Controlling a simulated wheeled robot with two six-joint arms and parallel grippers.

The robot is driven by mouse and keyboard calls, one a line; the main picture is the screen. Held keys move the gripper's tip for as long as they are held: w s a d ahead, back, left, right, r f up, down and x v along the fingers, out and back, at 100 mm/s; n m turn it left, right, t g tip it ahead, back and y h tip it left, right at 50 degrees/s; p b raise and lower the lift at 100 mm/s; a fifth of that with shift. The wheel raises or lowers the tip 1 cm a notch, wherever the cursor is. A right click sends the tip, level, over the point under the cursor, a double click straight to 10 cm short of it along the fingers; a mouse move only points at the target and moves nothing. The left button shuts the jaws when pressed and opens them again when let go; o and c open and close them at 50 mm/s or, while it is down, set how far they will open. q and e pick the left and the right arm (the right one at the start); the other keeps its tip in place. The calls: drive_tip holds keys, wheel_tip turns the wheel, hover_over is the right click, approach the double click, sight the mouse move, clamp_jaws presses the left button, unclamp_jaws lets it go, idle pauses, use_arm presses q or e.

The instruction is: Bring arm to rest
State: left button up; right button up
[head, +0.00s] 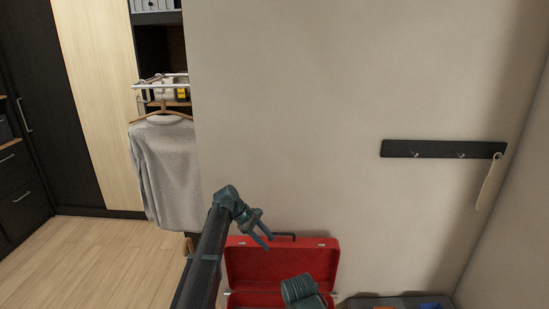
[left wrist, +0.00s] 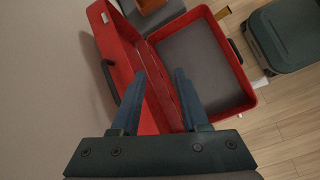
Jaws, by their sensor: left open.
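My left arm comes up from the bottom of the head view. Its left gripper (head: 263,229) is open and empty, with its fingers pointing down to the right, over the lid area of the red suitcase (head: 250,265). In the left wrist view the left gripper (left wrist: 160,72) has its two blue-grey fingers apart with nothing between them. The open red suitcase (left wrist: 116,52) lies beyond them, its grey inside bare in the part that shows. My right gripper's fingers do not show.
A grey sweater (head: 168,165) hangs on a wooden hanger (head: 162,114) at the left. A black hook rail (head: 440,149) is on the wall with a pale tag (head: 490,180) hanging. A dark tray (head: 385,302) is at the bottom right. The wooden floor (head: 85,260) is clear.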

use_arm(q)
drive_tip(key=s+f+m+y, duration=0.2)
drive_tip(key=s+m, duration=0.6)
drive_tip(key=s, duration=1)
drive_tip(key=s+f+m+y, duration=0.1)
drive_tip(key=s+m+y, duration=0.5)
drive_tip(key=s, duration=1.2)
drive_tip(key=m, duration=0.2)
drive_tip(key=shift+s+a+f+m, duration=0.15)
drive_tip(key=shift+a+f+m, duration=0.05)
drive_tip(key=shift+f+m, duration=0.2)
